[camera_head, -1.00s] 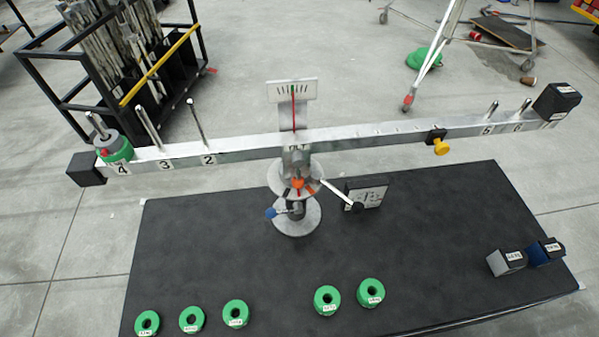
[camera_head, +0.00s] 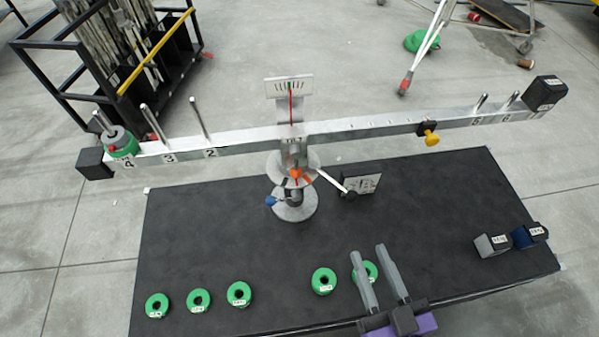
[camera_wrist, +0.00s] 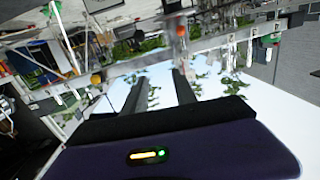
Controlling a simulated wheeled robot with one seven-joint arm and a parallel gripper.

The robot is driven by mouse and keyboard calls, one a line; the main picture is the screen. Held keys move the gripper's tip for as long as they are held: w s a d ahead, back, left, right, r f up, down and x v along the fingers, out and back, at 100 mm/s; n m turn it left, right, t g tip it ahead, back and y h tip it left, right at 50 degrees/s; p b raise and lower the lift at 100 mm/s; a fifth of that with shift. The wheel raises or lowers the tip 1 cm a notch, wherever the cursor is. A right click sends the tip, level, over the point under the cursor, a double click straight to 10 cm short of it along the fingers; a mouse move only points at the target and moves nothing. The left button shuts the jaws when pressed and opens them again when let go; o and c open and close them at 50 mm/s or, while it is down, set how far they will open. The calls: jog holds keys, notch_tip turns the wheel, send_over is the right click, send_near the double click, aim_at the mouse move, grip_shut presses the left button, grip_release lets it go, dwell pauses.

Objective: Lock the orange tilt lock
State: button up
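The orange tilt lock (camera_head: 296,174) is a small orange piece on the round silver collar of the balance's central post, below the beam (camera_head: 365,130). My gripper (camera_head: 369,250) is low in the head view, over the front of the dark table, to the right of the post and nearer the camera. Its two grey fingers are apart with nothing between them. The fingers (camera_wrist: 160,74) also show apart in the wrist view. An orange-red spot shows beyond them there, but I cannot tell if it is the lock. My gripper is clear of the lock.
A white lever (camera_head: 333,182) with a black knob sticks out right of the collar. A blue knob (camera_head: 271,201) is at lower left. Several green ring weights (camera_head: 239,293) lie along the table front. A green weight (camera_head: 122,145) sits at the beam's left end; a yellow knob (camera_head: 431,138) hangs right.

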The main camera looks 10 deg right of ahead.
jog(key=n+y+p, duration=0.2)
jog(key=p, duration=0.1)
send_near(295, 161)
notch_tip(295, 161, down, 3)
jog(key=d, duration=0.2)
jog(key=w+a+f+n+p, duration=0.1)
jog(key=w+f, duration=0.3)
jog(key=w, duration=0.5)
jog(key=shift+a+n, duration=0.4)
jog(key=shift+a, duration=0.5)
jog(key=shift+w, duration=0.1)
grip_shut()
